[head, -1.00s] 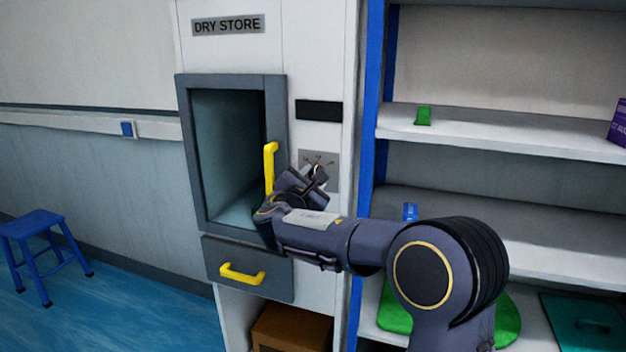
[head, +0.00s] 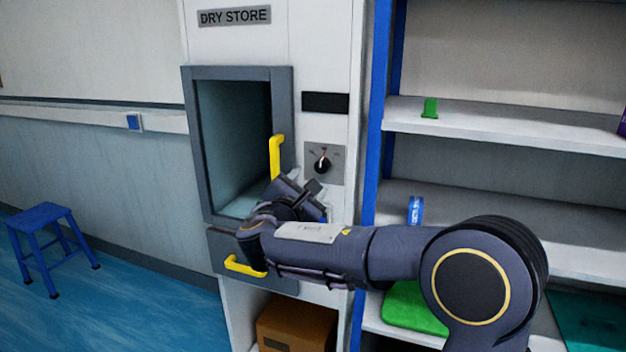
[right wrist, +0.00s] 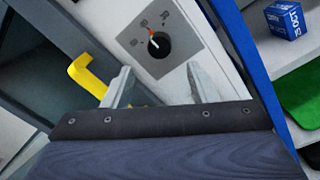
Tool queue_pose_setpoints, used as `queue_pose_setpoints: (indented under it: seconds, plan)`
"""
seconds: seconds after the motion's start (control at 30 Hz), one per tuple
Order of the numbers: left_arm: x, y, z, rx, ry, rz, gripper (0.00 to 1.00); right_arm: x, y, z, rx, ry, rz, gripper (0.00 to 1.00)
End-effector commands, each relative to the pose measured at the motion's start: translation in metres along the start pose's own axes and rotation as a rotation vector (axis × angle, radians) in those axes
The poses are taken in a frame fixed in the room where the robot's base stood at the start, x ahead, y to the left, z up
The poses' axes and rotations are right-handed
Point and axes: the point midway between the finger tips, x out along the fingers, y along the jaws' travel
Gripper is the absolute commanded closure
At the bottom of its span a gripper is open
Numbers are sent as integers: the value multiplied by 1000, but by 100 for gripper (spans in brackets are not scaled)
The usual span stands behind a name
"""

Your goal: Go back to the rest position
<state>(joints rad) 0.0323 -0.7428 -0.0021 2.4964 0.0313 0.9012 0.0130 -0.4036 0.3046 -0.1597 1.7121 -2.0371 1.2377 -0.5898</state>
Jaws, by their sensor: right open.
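My right gripper (head: 322,200) is open and empty in front of the dry store cabinet, just below its black rotary knob (head: 322,163). In the right wrist view its two fingers (right wrist: 160,88) stand apart, with the knob (right wrist: 156,45) beyond them and nothing between them. The knob's pointer is near the top of its grey plate. My right arm crosses the lower right of the head view. My left gripper is not in view.
A drawer with a yellow handle (head: 244,267) is below the door, partly behind my arm. A blue-framed shelf (head: 500,139) stands at right, holding a green item (head: 430,108) and a blue box (head: 415,210). A blue stool (head: 45,215) stands at left on open floor.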

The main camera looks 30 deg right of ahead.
Motion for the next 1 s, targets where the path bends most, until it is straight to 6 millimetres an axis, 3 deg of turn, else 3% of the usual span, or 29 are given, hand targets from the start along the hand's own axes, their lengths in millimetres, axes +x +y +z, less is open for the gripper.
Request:
queue_pose_setpoints:
  seconds: [0.53,0.63,0.73,0.83,0.9,1.0]
  plan:
    - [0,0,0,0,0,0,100,-3,0,0,1,1,-1,47]
    - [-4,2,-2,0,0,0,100,-2,-11,6,30,23,-39,47]
    - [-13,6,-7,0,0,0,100,-3,-47,17,136,102,-163,47]
    - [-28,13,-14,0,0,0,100,-20,-103,28,332,227,-375,47]
    - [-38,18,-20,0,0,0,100,-46,-143,32,505,317,-552,47]
    - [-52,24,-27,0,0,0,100,-96,-185,32,767,426,-802,47]
